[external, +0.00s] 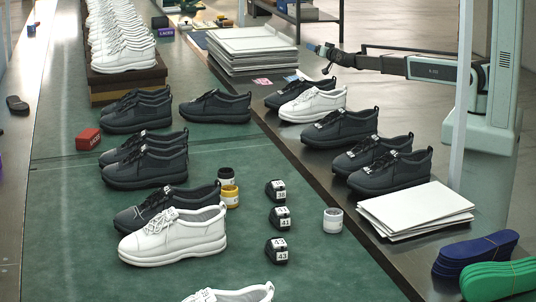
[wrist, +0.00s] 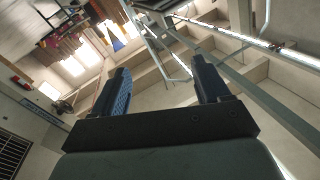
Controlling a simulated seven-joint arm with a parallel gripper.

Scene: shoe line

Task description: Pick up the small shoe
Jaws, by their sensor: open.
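Several dark and white lace-up shoes are in the external view, and I cannot tell for sure which is the small one. A white shoe (external: 313,105) stands among dark shoes (external: 340,128) in the row on the right-hand strip. A larger-looking white shoe (external: 173,236) stands at the front of the green mat beside a dark shoe (external: 150,208). Another white shoe (external: 235,294) is cut off by the bottom edge. My gripper (external: 319,56) is at the back right, above and behind the row, apart from every shoe. In the wrist view my gripper (wrist: 163,84) is open and empty, with no shoe visible.
Black numbered blocks (external: 278,217) and small jars (external: 229,196) stand on the green mat (external: 75,240). Stacked white sheets (external: 238,50) lie at the back, more sheets (external: 415,210) at the right. A pale post (external: 461,100) stands near my arm. Blue and green insoles (external: 500,280) lie front right.

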